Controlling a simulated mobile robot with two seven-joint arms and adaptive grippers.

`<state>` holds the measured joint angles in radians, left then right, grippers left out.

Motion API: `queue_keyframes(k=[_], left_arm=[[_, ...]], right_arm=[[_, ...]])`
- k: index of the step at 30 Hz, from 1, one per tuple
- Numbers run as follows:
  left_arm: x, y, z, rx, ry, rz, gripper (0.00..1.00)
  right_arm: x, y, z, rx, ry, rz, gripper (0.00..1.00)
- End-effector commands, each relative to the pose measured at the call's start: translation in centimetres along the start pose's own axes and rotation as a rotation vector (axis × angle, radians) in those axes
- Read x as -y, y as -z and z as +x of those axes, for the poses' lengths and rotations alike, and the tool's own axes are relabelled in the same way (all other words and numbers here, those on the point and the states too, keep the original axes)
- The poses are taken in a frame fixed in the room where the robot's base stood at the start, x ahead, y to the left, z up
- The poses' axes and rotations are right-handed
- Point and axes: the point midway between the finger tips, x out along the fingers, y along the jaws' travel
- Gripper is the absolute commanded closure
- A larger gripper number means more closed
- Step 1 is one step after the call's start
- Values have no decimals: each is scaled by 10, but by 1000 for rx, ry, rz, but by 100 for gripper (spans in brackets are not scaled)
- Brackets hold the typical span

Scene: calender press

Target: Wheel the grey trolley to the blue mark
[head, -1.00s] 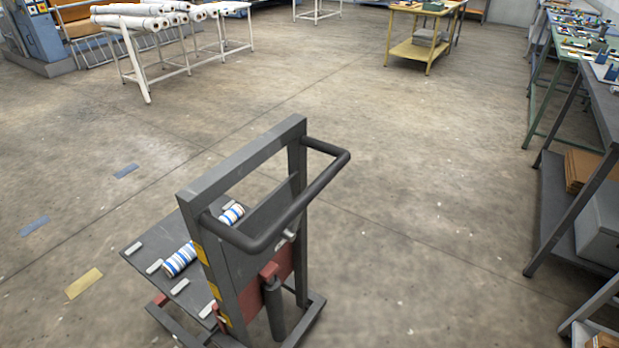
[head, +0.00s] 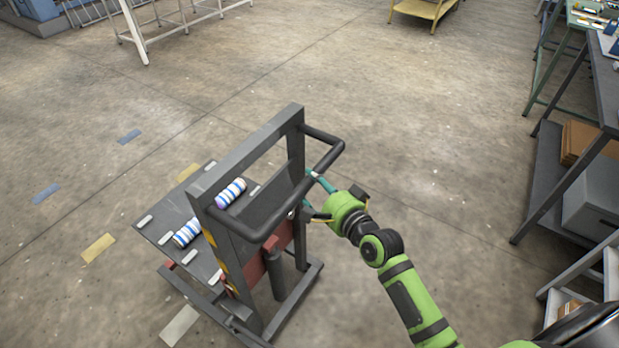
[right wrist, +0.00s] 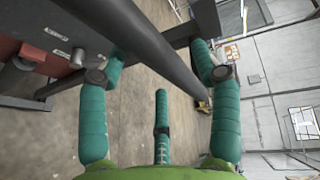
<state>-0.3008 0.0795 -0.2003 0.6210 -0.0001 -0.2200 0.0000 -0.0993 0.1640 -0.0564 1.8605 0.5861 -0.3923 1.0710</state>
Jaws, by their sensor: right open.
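The grey trolley (head: 222,243) stands in the middle of the head view, with a dark looped push handle (head: 255,233) facing me. Two blue-and-white striped rolls (head: 230,193) lie on its deck. My right gripper (head: 316,193) is at the right side of the handle, its fingers partly hidden. In the right wrist view its teal fingers (right wrist: 160,68) are spread, with the dark handle bar passing between them; contact cannot be told. Two blue floor marks show at the left, one nearer (head: 46,193) and one farther (head: 129,136). My left gripper is out of view.
Yellow floor marks (head: 98,248) lie left of and behind the trolley, and a pale one (head: 180,326) in front. Benches with a shelf (head: 540,190) line the right side. A white rack (head: 135,30) stands at the back left. The floor between is open.

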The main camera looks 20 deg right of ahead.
Motion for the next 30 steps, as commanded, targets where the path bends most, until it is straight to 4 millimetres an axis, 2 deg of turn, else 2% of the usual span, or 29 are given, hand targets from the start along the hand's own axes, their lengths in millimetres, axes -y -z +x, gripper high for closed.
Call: queue_keyframes(k=[6, 16, 17, 18, 20, 21, 30], left_arm=[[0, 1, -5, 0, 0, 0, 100], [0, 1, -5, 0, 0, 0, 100], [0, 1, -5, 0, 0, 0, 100], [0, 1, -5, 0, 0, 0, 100], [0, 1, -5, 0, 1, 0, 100], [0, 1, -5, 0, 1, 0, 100], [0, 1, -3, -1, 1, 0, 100]], right_arm=[[0, 0, 23, 0, -1, -2, 36], [-1, 0, 27, -1, -2, -3, 36], [-1, 0, 27, -1, -2, -3, 44], [-1, 0, 27, -1, -1, -3, 60], [-1, 0, 27, -1, -1, -3, 84], [-1, 0, 27, -1, -1, -3, 100], [-1, 2, 30, -1, -1, -6, 100]])
